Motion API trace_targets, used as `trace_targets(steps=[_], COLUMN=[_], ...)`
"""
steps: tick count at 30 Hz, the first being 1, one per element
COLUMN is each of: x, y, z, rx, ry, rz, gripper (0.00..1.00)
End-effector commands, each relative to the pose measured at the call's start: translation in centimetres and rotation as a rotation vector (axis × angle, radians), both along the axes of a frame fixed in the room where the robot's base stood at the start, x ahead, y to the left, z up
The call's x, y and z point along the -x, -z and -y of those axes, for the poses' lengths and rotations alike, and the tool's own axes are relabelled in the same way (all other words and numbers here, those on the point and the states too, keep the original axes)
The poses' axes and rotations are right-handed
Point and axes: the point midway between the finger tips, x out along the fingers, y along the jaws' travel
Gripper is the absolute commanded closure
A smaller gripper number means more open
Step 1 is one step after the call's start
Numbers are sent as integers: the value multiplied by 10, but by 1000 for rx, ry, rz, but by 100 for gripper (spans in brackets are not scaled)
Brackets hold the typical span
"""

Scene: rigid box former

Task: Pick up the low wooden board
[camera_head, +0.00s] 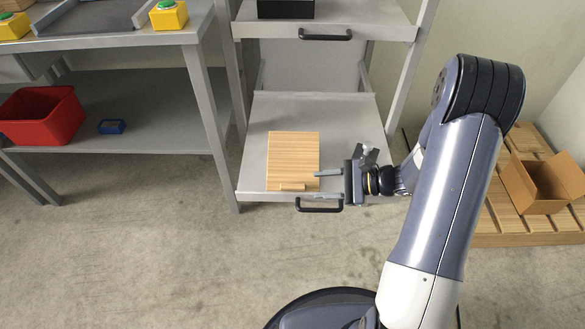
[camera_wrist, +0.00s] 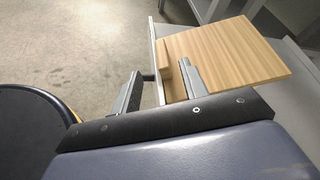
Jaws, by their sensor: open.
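The low wooden board (camera_head: 293,158) lies flat on the lower grey shelf of a rack, with a small raised wooden strip (camera_head: 292,187) along its front edge. The board also shows in the wrist view (camera_wrist: 225,50), with its strip (camera_wrist: 163,78) near the fingers. My gripper (camera_head: 328,173) is at the right front corner of the board in the head view, fingers pointing left. In the wrist view my gripper (camera_wrist: 160,85) is open, one finger over the board by the strip and the other out beyond the shelf's front edge. Whether a finger touches the board I cannot tell.
The lower shelf (camera_head: 255,135) has a black front handle (camera_head: 319,206); an upper shelf (camera_head: 345,22) stands above. A grey workbench (camera_head: 120,38) with a red bin (camera_head: 42,116) and a small blue bin (camera_head: 111,127) below is at left. A cardboard box (camera_head: 540,186) sits on a wooden pallet (camera_head: 485,238) at right.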

Motion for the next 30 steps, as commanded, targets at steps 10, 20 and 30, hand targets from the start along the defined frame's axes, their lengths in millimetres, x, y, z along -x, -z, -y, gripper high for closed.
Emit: trace_targets(steps=[10,20,30], x=[-7,-17,-18], y=[15,30,29], z=[-31,-67,-68], rx=[1,1,2], ry=[-4,-3,-2], rz=[-1,0,-1], gripper=[58,58,66])
